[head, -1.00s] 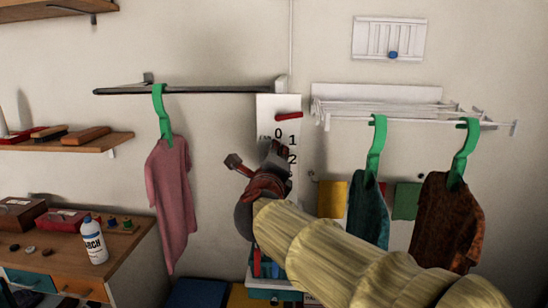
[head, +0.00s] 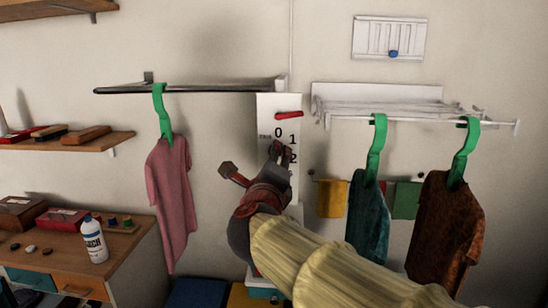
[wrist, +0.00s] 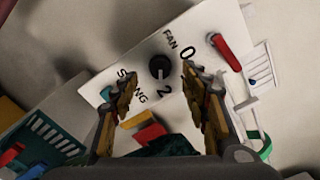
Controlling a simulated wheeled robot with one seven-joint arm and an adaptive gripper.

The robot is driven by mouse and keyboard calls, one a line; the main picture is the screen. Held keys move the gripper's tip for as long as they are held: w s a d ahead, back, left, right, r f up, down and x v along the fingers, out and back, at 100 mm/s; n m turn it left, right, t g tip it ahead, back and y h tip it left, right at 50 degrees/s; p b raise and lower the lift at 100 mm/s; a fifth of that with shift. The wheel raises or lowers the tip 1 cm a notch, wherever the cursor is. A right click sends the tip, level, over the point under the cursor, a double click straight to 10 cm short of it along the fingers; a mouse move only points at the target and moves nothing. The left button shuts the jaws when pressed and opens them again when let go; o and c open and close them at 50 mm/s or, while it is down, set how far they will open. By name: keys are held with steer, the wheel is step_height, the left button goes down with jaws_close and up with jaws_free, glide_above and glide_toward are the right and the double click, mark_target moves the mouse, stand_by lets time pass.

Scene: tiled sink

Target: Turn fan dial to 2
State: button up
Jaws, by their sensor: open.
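The fan dial (wrist: 159,67) is a round black knob on a white panel (wrist: 110,75) marked FAN, 0 and 2 in the wrist view. Its pointer setting is too small to read. My gripper (wrist: 157,82) is open, with one finger on each side of the dial; I cannot tell whether they touch it. In the head view the panel (head: 266,106) is on the wall with 0, 1 and 2 visible. My gripper (head: 281,150) is in front of it there and hides the dial.
A red lever (wrist: 226,52) is on the panel near the right finger. A swing control (wrist: 106,93) sits near the left finger. A pink shirt (head: 171,200) hangs left of my arm. Drying rack (head: 400,110) and hanging clothes are on the right.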

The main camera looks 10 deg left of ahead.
steer(key=s, duration=0.7)
steer(key=shift+s+d, duration=0.15)
steer(key=shift+s, duration=0.25)
